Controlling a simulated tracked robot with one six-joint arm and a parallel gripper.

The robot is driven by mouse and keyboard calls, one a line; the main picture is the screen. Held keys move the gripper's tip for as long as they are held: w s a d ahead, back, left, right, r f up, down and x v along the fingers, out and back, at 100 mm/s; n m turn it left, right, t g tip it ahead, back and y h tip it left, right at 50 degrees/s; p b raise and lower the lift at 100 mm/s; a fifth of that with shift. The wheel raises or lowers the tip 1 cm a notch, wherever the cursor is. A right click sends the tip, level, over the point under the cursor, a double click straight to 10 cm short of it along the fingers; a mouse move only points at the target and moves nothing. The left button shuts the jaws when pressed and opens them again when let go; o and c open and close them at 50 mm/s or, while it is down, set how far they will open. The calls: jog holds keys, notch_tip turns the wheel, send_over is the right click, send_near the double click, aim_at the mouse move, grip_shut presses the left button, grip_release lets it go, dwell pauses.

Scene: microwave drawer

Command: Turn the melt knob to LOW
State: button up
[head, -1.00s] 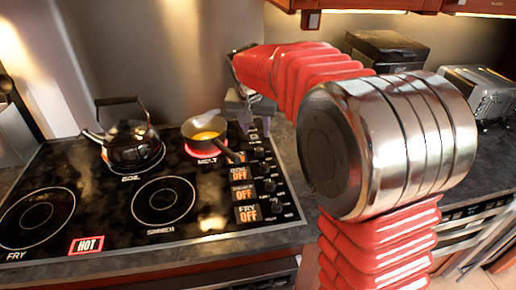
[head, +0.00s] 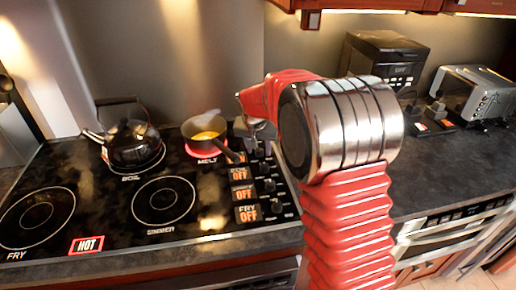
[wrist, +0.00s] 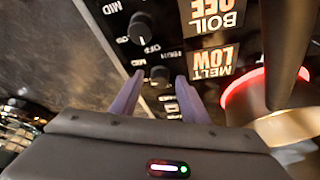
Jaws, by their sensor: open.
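The melt knob (wrist: 160,74) is a small dark round knob on the stove's control strip, seen upside down in the wrist view. Beside it the melt display (wrist: 212,62) reads LOW in orange. My gripper (wrist: 160,78) is open, its two purple-grey fingers on either side of the knob with visible gaps; whether either touches it I cannot tell. In the head view my gripper (head: 260,132) is at the far end of the control strip, partly hidden by my arm, which hides the melt knob. The melt burner (head: 203,154) glows red under a pan.
The pan (head: 204,128) holds something yellow, and its handle points toward the control strip. It also shows close to my gripper in the wrist view (wrist: 238,98). A black kettle (head: 132,145) stands at the back left. A toaster (head: 480,95) stands on the right counter.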

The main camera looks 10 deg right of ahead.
jog(key=shift+c, duration=0.2)
grip_shut()
dwell(0.3)
jog(key=shift+n, duration=0.3)
jog(key=shift+d+n+y, duration=0.1)
jog(key=shift+n+y, duration=0.45)
jog(key=shift+n, duration=0.65)
jog(key=shift+d+n+y, duration=0.1)
jog(key=shift+n+y, duration=0.45)
jog(key=shift+n, duration=0.65)
jog(key=shift+o, duration=0.2)
grip_release()
jog(key=shift+t, duration=0.3)
